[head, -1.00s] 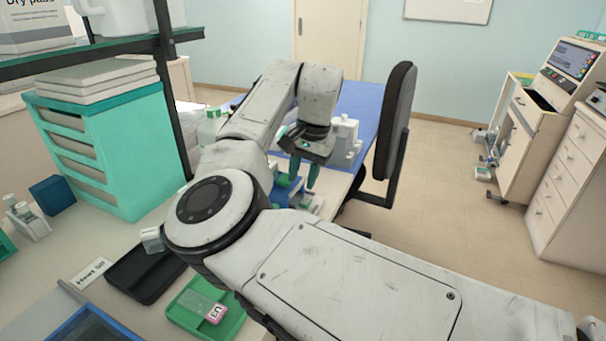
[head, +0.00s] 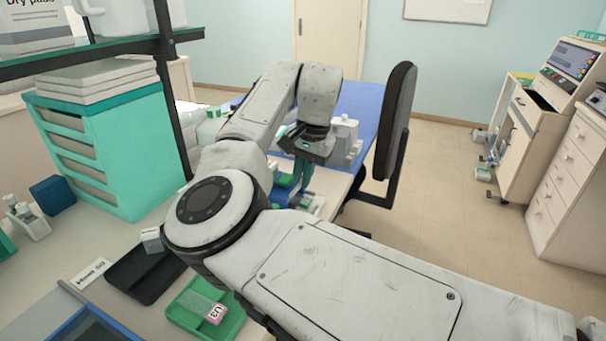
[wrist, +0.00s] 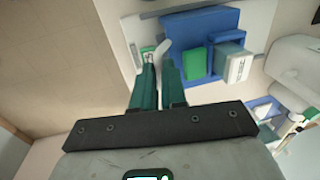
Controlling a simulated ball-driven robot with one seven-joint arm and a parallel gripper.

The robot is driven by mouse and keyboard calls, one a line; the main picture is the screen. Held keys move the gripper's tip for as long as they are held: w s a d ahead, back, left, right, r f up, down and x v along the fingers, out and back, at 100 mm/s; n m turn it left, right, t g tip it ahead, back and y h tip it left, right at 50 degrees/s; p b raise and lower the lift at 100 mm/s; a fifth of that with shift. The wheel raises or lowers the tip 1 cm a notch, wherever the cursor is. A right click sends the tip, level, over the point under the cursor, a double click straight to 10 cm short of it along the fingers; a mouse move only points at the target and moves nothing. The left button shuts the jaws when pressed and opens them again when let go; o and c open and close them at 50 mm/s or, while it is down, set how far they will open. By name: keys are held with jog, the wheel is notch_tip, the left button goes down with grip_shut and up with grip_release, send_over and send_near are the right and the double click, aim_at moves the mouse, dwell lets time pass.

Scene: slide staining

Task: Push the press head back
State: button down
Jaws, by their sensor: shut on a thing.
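In the head view my gripper (head: 298,186) points down at the bench edge, and my arm hides most of the press. I cannot tell clearly which part is the press head.
A white device (head: 345,140) stands on the blue mat (head: 360,100) behind my gripper. A dark chair (head: 397,120) stands close to the right. A green tray (head: 230,325) holding a slide item and a black tray (head: 140,280) lie on the near bench.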

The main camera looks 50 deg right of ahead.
jog(key=shift+s, duration=0.1)
dwell(0.8)
jog(key=shift+w+r, duration=0.1)
jog(key=shift+w, duration=0.15)
jog(key=w+a+p, duration=0.1)
jog(key=w, duration=0.1)
jog(key=w+p, duration=0.2)
jog(key=w, duration=0.1)
jog(key=w+a+p, duration=0.1)
jog(key=w, duration=0.2)
jog(key=shift+a+r+p, duration=0.1)
jog(key=shift+a+p, duration=0.25)
jog(key=shift+p, duration=0.05)
jog(key=shift+w+a, duration=0.15)
jog(key=c, duration=1.2)
grip_release()
jog(key=shift+f, duration=0.2)
